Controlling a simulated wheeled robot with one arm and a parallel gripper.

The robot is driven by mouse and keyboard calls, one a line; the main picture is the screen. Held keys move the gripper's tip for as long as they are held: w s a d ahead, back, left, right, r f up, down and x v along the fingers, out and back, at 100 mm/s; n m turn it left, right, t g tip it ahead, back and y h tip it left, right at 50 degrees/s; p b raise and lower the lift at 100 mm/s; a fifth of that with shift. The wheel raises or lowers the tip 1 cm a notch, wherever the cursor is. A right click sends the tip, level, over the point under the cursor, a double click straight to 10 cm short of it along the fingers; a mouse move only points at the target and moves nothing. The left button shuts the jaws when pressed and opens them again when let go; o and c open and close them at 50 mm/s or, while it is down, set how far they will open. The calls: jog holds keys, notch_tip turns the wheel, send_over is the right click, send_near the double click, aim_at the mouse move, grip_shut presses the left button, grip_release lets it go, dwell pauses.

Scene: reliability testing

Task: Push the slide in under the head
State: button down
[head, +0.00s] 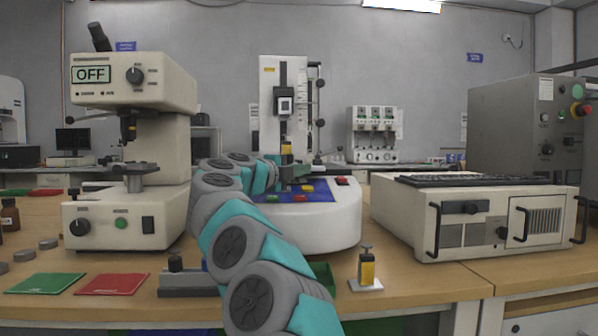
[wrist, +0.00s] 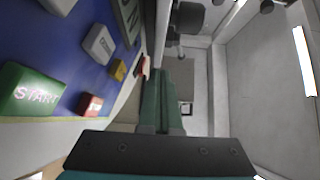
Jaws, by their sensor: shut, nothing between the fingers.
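The middle tester has a tall pale column with a head (head: 285,104) on its front, carrying a small square display. Below the head stands a small yellow and grey piece (head: 287,156), partly hidden by my arm. I cannot make out the slide clearly; its likely place under the head is largely covered by my gripper (head: 300,171). In the wrist view my gripper (wrist: 161,128) shows dark green fingers together with nothing between them, beside the blue button panel (wrist: 75,92). Whether the fingertips touch anything is not clear.
The panel has a green START button (wrist: 32,92) and a red button (wrist: 91,104). At left stands another tester (head: 133,82) reading OFF; at right, a beige case (head: 475,220). A small yellow fixture (head: 367,268) and a block with a black knob (head: 185,281) sit in front.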

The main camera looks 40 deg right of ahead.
jog(key=shift+w+d, duration=0.45)
jog(key=shift+w, duration=0.3)
jog(key=shift+r, duration=0.1)
jog(key=shift+w+d+r+p, duration=0.1)
jog(key=shift+w+r+p, duration=0.05)
jog(key=shift+p, duration=0.35)
jog(key=w+p, duration=0.1)
jog(key=p, duration=0.1)
jog(key=w+d+p, duration=0.1)
jog(key=w+p, duration=0.1)
jog(key=w+d+p, duration=0.1)
jog(key=p, duration=0.1)
jog(key=shift+w+d+r+p, duration=0.15)
jog(key=shift+d+p, duration=0.1)
jog(key=shift+p, duration=0.1)
jog(key=shift+w+d+f+p, duration=0.2)
jog(key=shift+w+d+p, duration=0.2)
jog(key=shift+p, duration=0.15)
jog(key=shift+w+f, duration=0.1)
jog(key=shift+f, duration=0.1)
